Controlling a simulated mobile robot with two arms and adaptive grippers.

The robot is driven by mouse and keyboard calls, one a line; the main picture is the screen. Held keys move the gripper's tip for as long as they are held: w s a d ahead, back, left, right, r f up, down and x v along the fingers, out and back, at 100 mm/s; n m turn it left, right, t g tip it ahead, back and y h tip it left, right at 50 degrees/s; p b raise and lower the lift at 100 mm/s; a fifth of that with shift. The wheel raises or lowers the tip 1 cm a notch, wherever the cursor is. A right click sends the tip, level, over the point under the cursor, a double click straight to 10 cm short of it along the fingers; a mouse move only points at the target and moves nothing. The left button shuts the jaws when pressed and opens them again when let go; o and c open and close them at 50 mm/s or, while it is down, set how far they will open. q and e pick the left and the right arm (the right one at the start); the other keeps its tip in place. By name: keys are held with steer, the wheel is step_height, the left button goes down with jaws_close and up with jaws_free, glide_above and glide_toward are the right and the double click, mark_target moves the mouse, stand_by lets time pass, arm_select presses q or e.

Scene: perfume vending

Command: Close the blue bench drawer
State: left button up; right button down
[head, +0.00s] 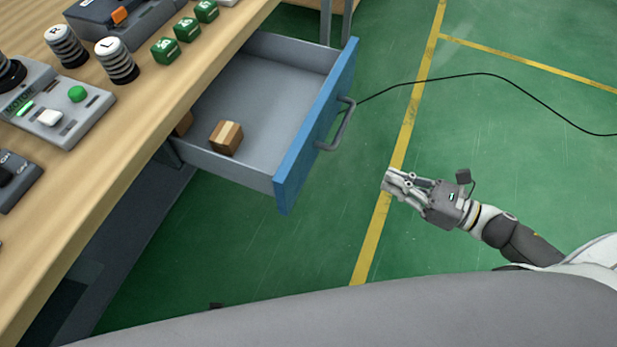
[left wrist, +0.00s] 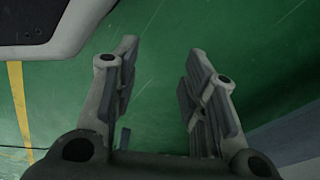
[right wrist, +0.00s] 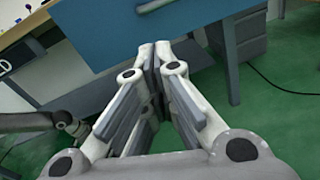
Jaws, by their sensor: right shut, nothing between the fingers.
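The blue bench drawer (head: 318,125) stands pulled out from the wooden bench in the head view, with a grey bar handle (head: 338,124) on its blue front. A small brown box (head: 226,138) lies inside, and part of another brown thing shows by the bench edge. My right gripper (head: 387,181) is shut and empty, to the right of the drawer front and apart from it. In the right wrist view the shut fingertips (right wrist: 155,44) point toward the blue front (right wrist: 130,28). My left gripper (left wrist: 160,60) is open and empty over the green floor in the left wrist view.
The wooden bench top (head: 140,125) carries a grey control box (head: 60,110), dark coils (head: 116,60) and several green blocks (head: 187,29). A black cable (head: 470,75) runs over the green floor beyond the drawer. The floor right of the drawer is otherwise clear.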

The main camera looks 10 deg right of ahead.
steer(key=s+a+r+n+g+y, duration=0.1)
steer(key=a+r+n+g+y, duration=0.1)
steer(key=a+n, duration=0.1)
glide_toward(309, 159)
steer(key=shift+n, duration=0.3)
steer(key=x, duration=0.5)
steer(key=shift+w+a, duration=0.15)
steer(key=shift+a, duration=0.1)
steer(key=shift+x, duration=0.85)
steer(key=shift+w+a, duration=0.1)
steer(key=shift+a, duration=0.05)
